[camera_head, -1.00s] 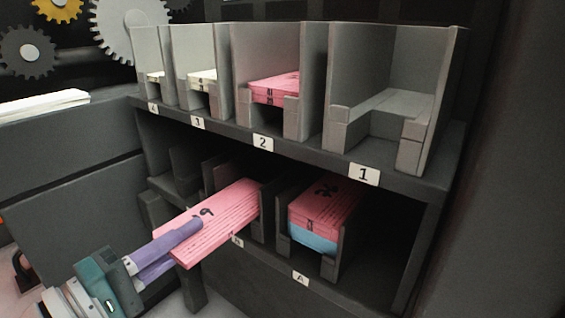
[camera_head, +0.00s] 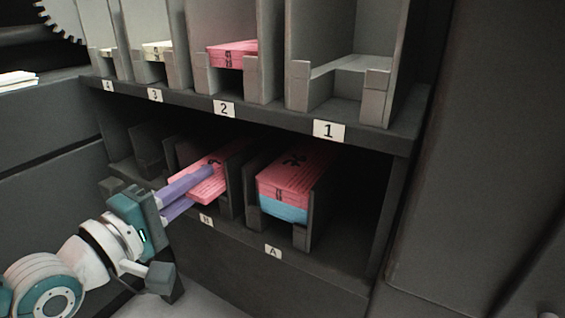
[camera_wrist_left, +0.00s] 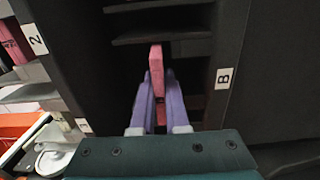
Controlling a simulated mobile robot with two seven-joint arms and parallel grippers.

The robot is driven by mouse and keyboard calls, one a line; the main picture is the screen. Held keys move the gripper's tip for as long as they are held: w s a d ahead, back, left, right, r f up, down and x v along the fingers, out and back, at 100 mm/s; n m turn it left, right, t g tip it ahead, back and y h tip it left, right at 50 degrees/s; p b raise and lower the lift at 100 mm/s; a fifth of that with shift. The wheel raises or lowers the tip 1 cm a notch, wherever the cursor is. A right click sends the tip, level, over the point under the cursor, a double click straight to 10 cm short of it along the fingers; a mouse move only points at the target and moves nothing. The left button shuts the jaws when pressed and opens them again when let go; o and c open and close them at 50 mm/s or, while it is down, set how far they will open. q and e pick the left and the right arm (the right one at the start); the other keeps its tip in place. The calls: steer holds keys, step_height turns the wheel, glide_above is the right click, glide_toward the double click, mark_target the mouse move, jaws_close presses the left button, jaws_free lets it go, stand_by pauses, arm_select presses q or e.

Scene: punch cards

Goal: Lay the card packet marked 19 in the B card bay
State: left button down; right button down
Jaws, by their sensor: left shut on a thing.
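The pink card packet (camera_head: 209,188) with a black marking, partly covered by my fingers, is in my left gripper (camera_head: 201,182). The purple fingers are shut on it. The packet reaches into the B card bay (camera_head: 233,190) on the lower shelf, above the small B label (camera_head: 206,220). In the left wrist view the packet (camera_wrist_left: 156,62) shows edge-on between the fingers, beside the B label (camera_wrist_left: 224,78). I cannot tell whether it rests on the bay floor. My right gripper is not in view.
The A bay to the right holds a pink packet (camera_head: 292,172) on a blue one (camera_head: 283,209). Above, the bay labelled 2 holds pink cards (camera_head: 232,50), and the bay labelled 1 (camera_head: 350,64) looks empty. Dark dividers stand close on both sides of the B bay.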

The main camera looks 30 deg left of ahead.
mark_target(219, 166)
arm_select(q)
steer(key=shift+w+d+b, duration=0.2)
steer(key=shift+w+b, duration=0.8)
steer(key=shift+w, duration=1.35)
steer(key=shift+f, duration=0.15)
steer(key=shift+f+b, duration=0.7)
steer(key=shift+b, duration=0.15)
steer(key=c, duration=0.8)
jaws_free()
steer(key=shift+c, duration=0.2)
steer(key=shift+s, duration=0.1)
